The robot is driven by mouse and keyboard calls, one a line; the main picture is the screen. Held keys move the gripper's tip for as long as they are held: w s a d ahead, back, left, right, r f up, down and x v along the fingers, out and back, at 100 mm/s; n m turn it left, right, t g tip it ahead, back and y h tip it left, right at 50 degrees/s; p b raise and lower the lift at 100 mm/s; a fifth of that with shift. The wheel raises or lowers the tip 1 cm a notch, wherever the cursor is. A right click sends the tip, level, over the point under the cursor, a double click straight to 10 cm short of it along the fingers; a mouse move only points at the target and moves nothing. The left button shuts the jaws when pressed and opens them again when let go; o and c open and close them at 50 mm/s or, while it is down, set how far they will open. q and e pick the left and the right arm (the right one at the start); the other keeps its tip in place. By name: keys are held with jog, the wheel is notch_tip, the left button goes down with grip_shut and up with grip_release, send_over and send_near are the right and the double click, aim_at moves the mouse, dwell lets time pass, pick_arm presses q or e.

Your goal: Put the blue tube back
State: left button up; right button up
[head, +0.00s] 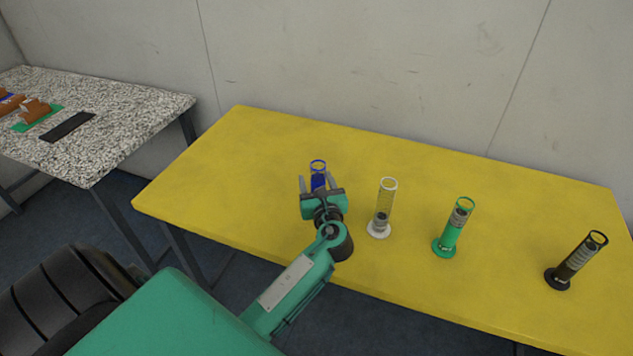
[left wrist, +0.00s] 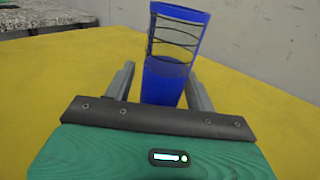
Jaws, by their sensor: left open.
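The blue tube (head: 318,170) stands on the yellow table (head: 240,150), the leftmost in a row of tubes. My left gripper (head: 320,180) is open at the tube. In the left wrist view the blue tube (left wrist: 172,75) rises between and beyond the two open fingers of the left gripper (left wrist: 160,88), and the right finger overlaps the tube's right edge. I cannot tell whether the fingers touch it. The tube's base is hidden behind the gripper. My right gripper is not in view.
A white-based clear tube (head: 385,205) stands just right of my gripper. A green tube (head: 453,230) and a black tube (head: 577,260) stand further right. A speckled table (head: 130,115) at the left holds a green mat (head: 38,118) and a dark flat strip (head: 68,127). The yellow table's back left is clear.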

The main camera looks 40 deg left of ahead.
pick_arm(q)
jog(key=shift+r, duration=0.15)
jog(key=shift+s+d, duration=0.2)
jog(key=shift+d, duration=0.05)
jog(key=b+v, duration=0.1)
jog(key=v, duration=0.9)
jog(key=shift+s+d, duration=0.2)
jog(key=shift+d, duration=0.05)
jog(key=shift+s+d, duration=0.3)
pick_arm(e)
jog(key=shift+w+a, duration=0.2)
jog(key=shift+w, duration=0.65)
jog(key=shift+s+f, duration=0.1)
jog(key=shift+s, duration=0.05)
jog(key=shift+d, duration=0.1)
